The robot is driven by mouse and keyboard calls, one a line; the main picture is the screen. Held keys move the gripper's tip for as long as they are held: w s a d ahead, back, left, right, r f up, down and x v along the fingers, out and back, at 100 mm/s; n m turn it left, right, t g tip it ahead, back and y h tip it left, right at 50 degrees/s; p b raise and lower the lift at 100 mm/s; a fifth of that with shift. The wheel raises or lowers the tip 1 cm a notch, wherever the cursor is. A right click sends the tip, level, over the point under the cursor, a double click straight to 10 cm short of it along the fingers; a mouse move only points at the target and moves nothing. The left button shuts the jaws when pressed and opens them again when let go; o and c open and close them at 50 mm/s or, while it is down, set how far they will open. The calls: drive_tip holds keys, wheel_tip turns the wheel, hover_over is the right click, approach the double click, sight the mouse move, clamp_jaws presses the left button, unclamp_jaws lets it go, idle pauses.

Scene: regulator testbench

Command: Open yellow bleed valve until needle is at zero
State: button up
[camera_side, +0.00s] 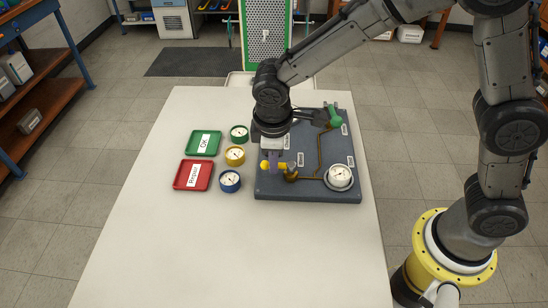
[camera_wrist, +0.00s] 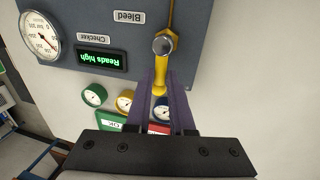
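The yellow bleed valve (camera_side: 265,165) is on the left edge of the dark panel (camera_side: 335,196). In the wrist view its yellow handle (camera_wrist: 160,78) and silver knob (camera_wrist: 163,45) are near the "Bleed" label (camera_wrist: 129,17). My gripper (camera_side: 275,164) is down at the valve. In the wrist view its two purple fingers (camera_wrist: 160,88) stand either side of the handle end; I cannot tell whether they press on it.
A display (camera_wrist: 100,59) under "Checker" reads "Reads high". A green valve handle (camera_side: 335,117) is at the panel's far right. Green (camera_side: 239,133), yellow (camera_side: 235,155) and blue (camera_side: 230,181) gauges stand left, beside green (camera_side: 191,150) and red (camera_side: 180,183) trays. The front table is clear.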

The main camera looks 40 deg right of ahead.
clamp_jaws()
drive_tip(key=shift+s+a+n, duration=0.1)
drive_tip(key=shift+n, duration=0.2)
drive_tip(key=n, duration=0.2)
drive_tip(key=shift+s+a+n+y, duration=0.2)
drive_tip(key=shift+s+n+y, duration=0.1)
drive_tip(key=shift+s+n, duration=0.1)
drive_tip(key=n, duration=0.1)
drive_tip(key=s+n, duration=0.1)
drive_tip(key=n, duration=0.1)
drive_tip(key=n+y, duration=0.1)
drive_tip(key=n, duration=0.1)
drive_tip(key=shift+s+a+t, duration=0.1)
drive_tip(key=shift+s+t, duration=0.2)
drive_tip(key=shift+s, duration=0.1)
drive_tip(key=n, duration=0.1)
drive_tip(key=s+n, duration=0.1)
drive_tip(key=n, duration=0.3)
drive_tip(key=shift+s+d+y, duration=0.2)
drive_tip(key=shift+d+y, duration=0.05)
drive_tip(key=shift+y, duration=0.15)
drive_tip(key=shift+s+d+r+n+y, duration=0.1)
drive_tip(key=shift+s+d+n+y, duration=0.1)
drive_tip(key=shift+n, duration=0.55)
drive_tip(key=shift+s+d+f+n+y, duration=0.1)
drive_tip(key=shift+s+n, duration=0.05)
drive_tip(key=shift+n, duration=0.55)
drive_tip(key=shift+s+d+r+n+y, duration=0.1)
drive_tip(key=shift+s+d+n, duration=0.1)
drive_tip(key=shift+n, duration=0.55)
